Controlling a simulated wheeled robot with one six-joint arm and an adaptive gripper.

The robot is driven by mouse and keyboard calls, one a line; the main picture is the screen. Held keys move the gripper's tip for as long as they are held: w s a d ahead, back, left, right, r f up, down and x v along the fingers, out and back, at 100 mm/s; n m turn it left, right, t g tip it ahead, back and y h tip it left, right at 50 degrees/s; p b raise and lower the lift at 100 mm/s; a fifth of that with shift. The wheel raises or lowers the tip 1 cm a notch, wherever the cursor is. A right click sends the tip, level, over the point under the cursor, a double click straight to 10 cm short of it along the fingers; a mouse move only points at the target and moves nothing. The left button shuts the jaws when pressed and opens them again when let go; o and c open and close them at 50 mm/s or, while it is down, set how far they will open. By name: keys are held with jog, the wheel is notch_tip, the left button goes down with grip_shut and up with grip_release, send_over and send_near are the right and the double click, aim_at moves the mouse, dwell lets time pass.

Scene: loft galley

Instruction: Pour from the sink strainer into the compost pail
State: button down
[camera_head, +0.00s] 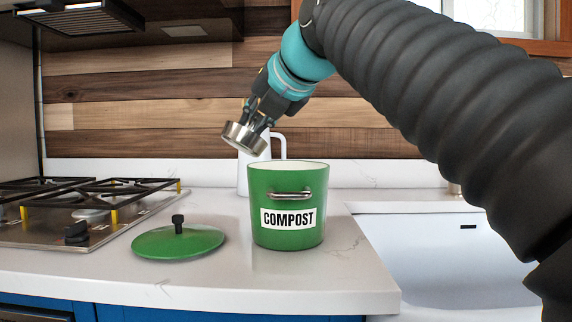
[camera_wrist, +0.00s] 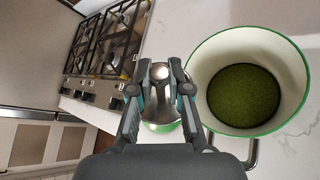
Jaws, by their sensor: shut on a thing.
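The green compost pail (camera_head: 288,232) stands upright and open on the counter, its label facing me. In the wrist view the pail (camera_wrist: 200,62) shows a white inside wall and dark green contents at the bottom. My gripper (camera_head: 262,118) is shut on the metal sink strainer (camera_head: 244,138) and holds it tilted, above and a little left of the pail's rim. The strainer also shows between the fingers in the wrist view (camera_wrist: 160,72). I cannot tell what is inside the strainer. The green lid (camera_head: 178,242) with a black knob lies left of the pail.
A white pitcher (camera_head: 279,148) stands behind the pail. The gas stove (camera_head: 40,232) with black grates is at the left. The white sink (camera_head: 430,260) is at the right. Counter in front of the pail is clear.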

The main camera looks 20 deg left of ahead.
jog(key=shift+s+a+f+n+t+h, duration=0.2)
jog(key=shift+s+a+n, duration=0.15)
jog(key=shift+s+a, duration=0.25)
jog(key=shift+s+a+f+n+t+h, duration=0.1)
jog(key=shift+s+a+n+t+h, duration=0.1)
jog(key=shift+s+a+n, duration=0.25)
jog(key=shift+s+a+f+n+t+h+b, duration=0.1)
jog(key=shift+s+a+f+n+t+h, duration=0.2)
jog(key=shift+s+a+f+n, duration=0.25)
jog(key=shift+s+a+f+n+t+h+b, duration=0.15)
jog(key=shift+s+a+f+n+t, duration=0.15)
jog(key=shift+s+a, duration=0.3)
jog(key=shift+s+a+f+n+t+h+b, duration=0.1)
jog(key=shift+s+a+f+n+t+h, duration=0.25)
jog(key=shift+a, duration=0.4)
